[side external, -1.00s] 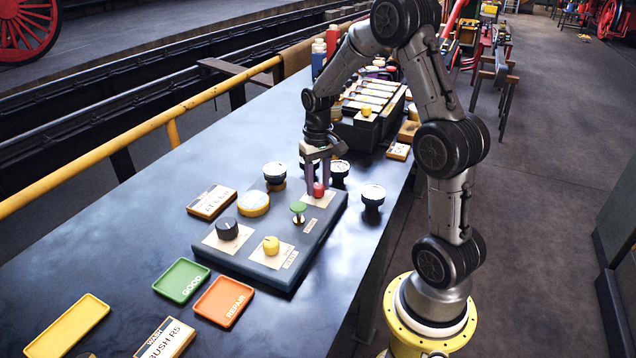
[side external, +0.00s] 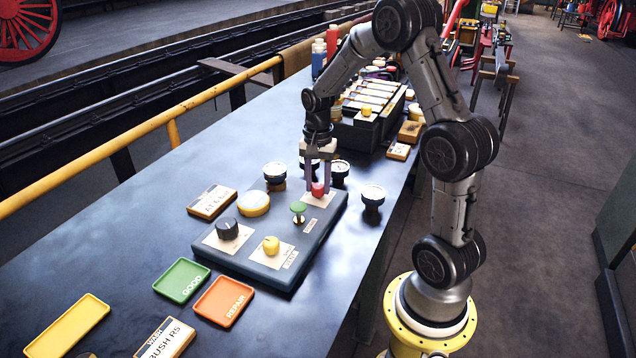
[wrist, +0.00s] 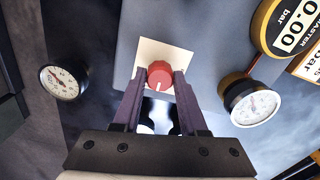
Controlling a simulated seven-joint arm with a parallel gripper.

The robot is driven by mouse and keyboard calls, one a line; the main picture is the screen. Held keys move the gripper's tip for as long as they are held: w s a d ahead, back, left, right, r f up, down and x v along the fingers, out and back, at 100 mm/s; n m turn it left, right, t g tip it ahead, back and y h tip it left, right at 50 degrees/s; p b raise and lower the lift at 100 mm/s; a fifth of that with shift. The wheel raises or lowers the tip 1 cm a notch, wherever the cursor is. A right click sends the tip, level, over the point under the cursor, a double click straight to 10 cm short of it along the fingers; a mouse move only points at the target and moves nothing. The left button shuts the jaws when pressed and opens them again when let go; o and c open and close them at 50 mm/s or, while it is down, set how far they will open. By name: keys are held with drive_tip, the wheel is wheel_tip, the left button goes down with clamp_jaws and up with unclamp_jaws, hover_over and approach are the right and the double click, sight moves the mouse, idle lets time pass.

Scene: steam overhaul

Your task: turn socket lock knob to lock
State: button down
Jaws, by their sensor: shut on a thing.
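A red knob (side external: 318,189) stands on a cream plate at the far end of the blue-grey control panel (side external: 262,262). My gripper (side external: 318,186) points down over it, with a finger on each side, and is shut on the knob. In the wrist view the red knob (wrist: 159,73) sits between the two purple-grey fingertips (wrist: 160,82). A white pointer line on the knob points toward the bottom of that picture. I cannot read any lock marking on the plate.
The panel also carries a green button (side external: 298,208), a black knob (side external: 227,228) and a yellow knob (side external: 271,245). Round gauges stand close by, one (side external: 373,194) to the right. Green (side external: 182,281) and orange (side external: 223,301) trays lie in front.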

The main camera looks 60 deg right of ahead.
sight(318, 186)
drive_tip(key=shift+r+m, duration=0.1)
drive_tip(key=shift+m, duration=0.2)
drive_tip(key=shift+c, duration=2.2)
unclamp_jaws()
drive_tip(key=shift+r, duration=0.1)
wheel_tip(318, 186, up, 14)
drive_tip(key=shift+f, duration=0.2)
